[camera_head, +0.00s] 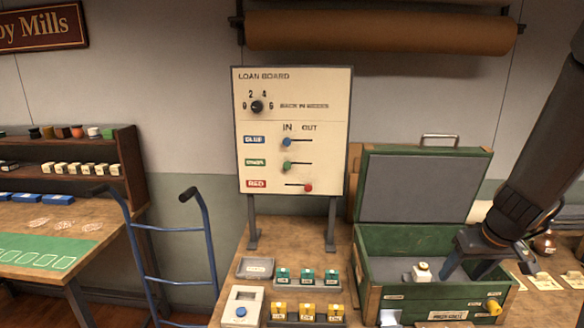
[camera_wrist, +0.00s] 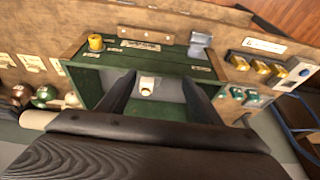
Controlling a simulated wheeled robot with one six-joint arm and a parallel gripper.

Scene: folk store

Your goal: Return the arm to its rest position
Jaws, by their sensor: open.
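My dark arm comes down from the upper right in the head view. My gripper (camera_head: 468,268) is at its end, over the right part of an open green box (camera_head: 408,238). In the wrist view, the two fingers of my gripper (camera_wrist: 160,92) are apart, with nothing held between them. A small white and cream item (camera_head: 422,272) sits inside the box, left of the fingers in the head view. The same item shows beyond the fingertips in the wrist view (camera_wrist: 147,85). I cannot tell whether the fingers touch the box.
The green box's raised lid (camera_head: 412,187) stands behind. A loan board (camera_head: 292,130) stands left, above several green and yellow blocks (camera_head: 307,310) and a device with a blue button (camera_head: 241,308). A blue hand truck (camera_head: 172,255) is further left. A round jar (camera_head: 545,242) is at right.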

